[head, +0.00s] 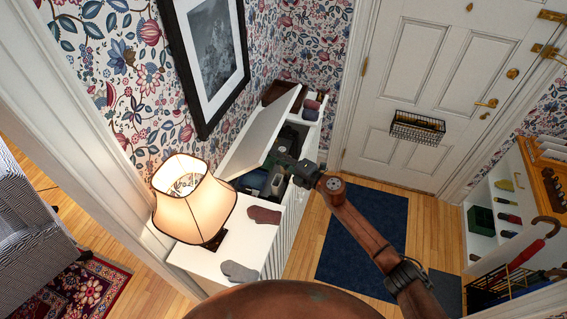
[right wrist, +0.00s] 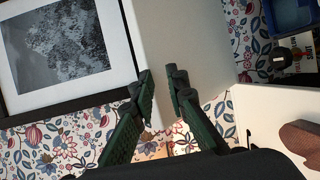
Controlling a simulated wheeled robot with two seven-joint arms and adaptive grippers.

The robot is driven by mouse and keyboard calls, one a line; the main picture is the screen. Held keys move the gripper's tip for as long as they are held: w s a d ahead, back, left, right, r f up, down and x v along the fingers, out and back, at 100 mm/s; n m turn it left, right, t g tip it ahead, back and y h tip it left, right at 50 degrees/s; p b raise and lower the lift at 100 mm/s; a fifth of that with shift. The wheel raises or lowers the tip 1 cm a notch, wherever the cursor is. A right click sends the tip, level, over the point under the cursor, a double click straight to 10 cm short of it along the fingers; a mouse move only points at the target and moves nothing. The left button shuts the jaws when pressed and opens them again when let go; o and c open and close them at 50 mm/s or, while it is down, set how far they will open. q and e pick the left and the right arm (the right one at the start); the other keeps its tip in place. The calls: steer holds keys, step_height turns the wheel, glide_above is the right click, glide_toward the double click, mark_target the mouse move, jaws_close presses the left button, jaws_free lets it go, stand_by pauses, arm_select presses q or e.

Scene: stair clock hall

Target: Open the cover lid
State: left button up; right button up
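The white cover lid (head: 268,128) of the long cabinet against the wall is raised and tilted up, with the compartment beneath exposed. My right gripper (head: 285,161) is at the lid's near end, over the compartment opening. In the right wrist view the lid (right wrist: 185,35) is a pale panel beyond the fingers. The right gripper's dark green fingers (right wrist: 162,78) are apart, with nothing clearly held between them. I cannot tell whether a finger touches the lid. My left gripper is not in view.
A lit lamp (head: 195,200) stands on the near cabinet top (head: 205,262), beside a brown glove (head: 264,215) and a grey glove (head: 240,271). A framed picture (head: 208,60) hangs above the lid. Dark items fill the compartment. A blue mat (head: 365,235) lies before the door.

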steer(key=shift+o, duration=0.7)
steer(key=shift+w+d+f, duration=0.2)
steer(key=shift+w+f, duration=0.05)
steer(key=shift+f, duration=0.05)
steer(key=o, duration=0.3)
steer(key=shift+s+r, duration=0.25)
steer(key=shift+s, duration=0.1)
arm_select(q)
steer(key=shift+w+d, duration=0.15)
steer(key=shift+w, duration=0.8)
arm_select(e)
steer(key=v, duration=1.2)
steer(key=shift+f, duration=0.1)
steer(key=shift+c, duration=0.4)
